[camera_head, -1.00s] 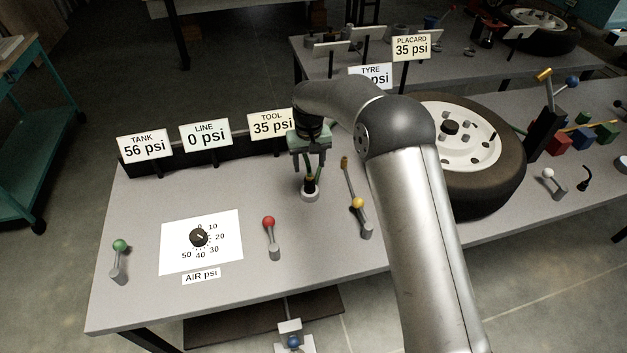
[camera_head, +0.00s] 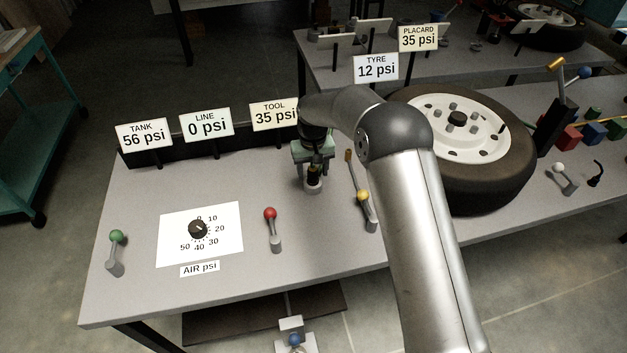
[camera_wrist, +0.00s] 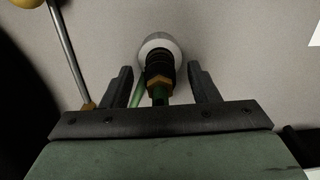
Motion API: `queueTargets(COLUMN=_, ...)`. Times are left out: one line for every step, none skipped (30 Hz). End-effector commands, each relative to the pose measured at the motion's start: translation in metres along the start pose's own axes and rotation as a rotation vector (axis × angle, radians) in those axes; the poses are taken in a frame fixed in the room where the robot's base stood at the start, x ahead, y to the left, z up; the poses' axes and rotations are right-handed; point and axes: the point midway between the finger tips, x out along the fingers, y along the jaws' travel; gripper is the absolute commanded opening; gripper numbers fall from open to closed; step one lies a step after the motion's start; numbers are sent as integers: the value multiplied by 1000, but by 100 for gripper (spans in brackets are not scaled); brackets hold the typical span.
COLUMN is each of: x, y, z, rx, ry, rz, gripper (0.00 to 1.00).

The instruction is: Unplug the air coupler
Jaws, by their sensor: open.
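The air coupler (camera_wrist: 160,73) is a dark cylinder with a brass nut and a green end, seated in a pale round socket (camera_wrist: 159,42) on the bench. In the head view the coupler (camera_head: 314,174) stands upright in its socket (camera_head: 313,187). My gripper (camera_head: 313,168) is right over it, pointing down. In the wrist view my gripper (camera_wrist: 160,84) is open, with one dark finger on each side of the coupler. Gaps show between the fingers and the coupler. A green strand, perhaps a hose, shows beside the coupler.
A yellow-knobbed lever (camera_head: 363,196) stands close right of the coupler, and a red-knobbed lever (camera_head: 271,214) front left. Signs (camera_head: 207,125) line the back edge. A wheel (camera_head: 470,150) lies to the right. The dial sheet (camera_head: 200,234) lies left.

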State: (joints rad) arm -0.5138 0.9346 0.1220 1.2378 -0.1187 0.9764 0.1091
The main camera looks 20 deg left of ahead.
Motion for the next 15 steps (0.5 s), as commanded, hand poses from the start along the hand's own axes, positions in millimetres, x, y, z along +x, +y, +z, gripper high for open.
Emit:
queueTargets(x=11, y=0, z=0, rx=0, ry=0, rz=0, gripper=55)
queueTargets(x=13, y=0, z=0, rx=0, ry=0, rz=0, gripper=55)
queueTargets(x=16, y=0, z=0, rx=0, ry=0, rz=0, gripper=55)
queueTargets(x=17, y=0, z=0, rx=0, ry=0, rz=0, gripper=55)
queueTargets(x=18, y=0, z=0, rx=0, ry=0, rz=0, gripper=55)
queueTargets(x=19, y=0, z=0, rx=0, ry=1, rz=0, gripper=55)
queueTargets(x=19, y=0, z=0, rx=0, ry=1, rz=0, gripper=55)
queueTargets(x=19, y=0, z=0, rx=0, ry=1, rz=0, gripper=55)
queueTargets(x=19, y=0, z=0, rx=0, ry=1, rz=0, gripper=55)
queueTargets(x=18, y=0, z=0, rx=0, ry=1, rz=0, gripper=55)
queueTargets(x=18, y=0, z=0, rx=0, ry=1, rz=0, gripper=55)
queueTargets(x=18, y=0, z=0, rx=0, ry=1, rz=0, gripper=55)
queueTargets(x=18, y=0, z=0, rx=0, ry=0, rz=0, gripper=55)
queueTargets(x=18, y=0, z=0, rx=0, ry=0, rz=0, gripper=55)
queueTargets(x=18, y=0, z=0, rx=0, ry=0, rz=0, gripper=55)
